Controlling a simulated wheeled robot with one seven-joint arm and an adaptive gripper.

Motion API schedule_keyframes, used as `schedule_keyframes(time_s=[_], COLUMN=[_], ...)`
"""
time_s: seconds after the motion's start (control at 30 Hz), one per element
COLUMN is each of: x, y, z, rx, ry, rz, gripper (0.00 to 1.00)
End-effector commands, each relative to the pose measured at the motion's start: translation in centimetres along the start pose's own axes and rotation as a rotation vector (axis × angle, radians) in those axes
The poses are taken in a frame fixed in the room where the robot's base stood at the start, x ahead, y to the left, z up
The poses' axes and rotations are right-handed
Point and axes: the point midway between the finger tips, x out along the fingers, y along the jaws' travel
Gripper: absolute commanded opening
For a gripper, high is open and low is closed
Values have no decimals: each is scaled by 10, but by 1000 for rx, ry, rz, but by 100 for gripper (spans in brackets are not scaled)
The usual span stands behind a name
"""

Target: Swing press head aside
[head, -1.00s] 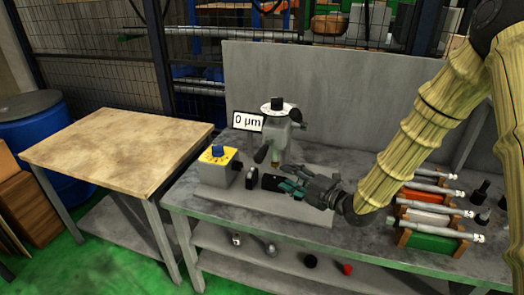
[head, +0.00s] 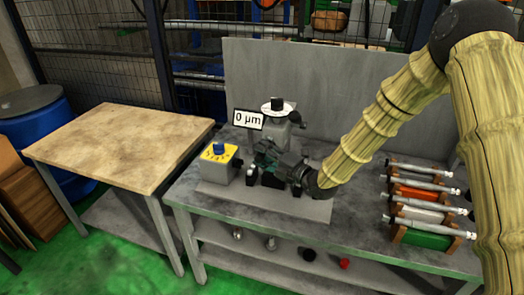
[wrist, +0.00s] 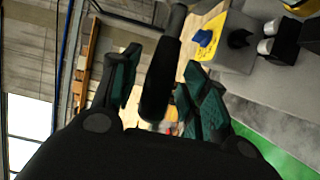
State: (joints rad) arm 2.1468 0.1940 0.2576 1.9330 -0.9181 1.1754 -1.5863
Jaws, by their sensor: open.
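The press head (head: 279,133) is a grey unit with a round white dial and black knob on top, standing on the bench. My gripper (head: 266,158) is in front of it and hides its lower part. In the wrist view, a dark bar-like handle (wrist: 162,75) lies between the two teal fingers of my gripper (wrist: 164,62). The fingers are open, one on each side of the handle, with a visible gap on the left. Whether the right finger touches it I cannot tell.
A grey box with yellow top and blue knob (head: 219,150) stands left of the press. A "0 µm" display (head: 248,120) is beside the dial. A rack of cylindrical tools (head: 428,205) stands at the right. A wooden-topped table (head: 118,145) is at the left.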

Motion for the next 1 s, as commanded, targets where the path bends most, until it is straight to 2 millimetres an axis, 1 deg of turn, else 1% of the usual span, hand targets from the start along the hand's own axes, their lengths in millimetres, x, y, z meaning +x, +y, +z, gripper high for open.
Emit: schedule_keyframes(time_s=[0.13, 0.37, 0.4, 0.43, 0.63, 0.67, 1.0], x=[6, 6, 6, 6, 6, 6, 8], y=[0, 0, 0, 0, 0, 0, -2], z=[0, 0, 0, 0, 0, 0, -3], rx=[0, 0, 0, 0, 0, 0, 0], ry=[0, 0, 0, 0, 0, 0, 25], rz=[1, 0, 0, 0, 0, 0, -1], gripper=[45, 45, 43, 38, 1, 0, 0])
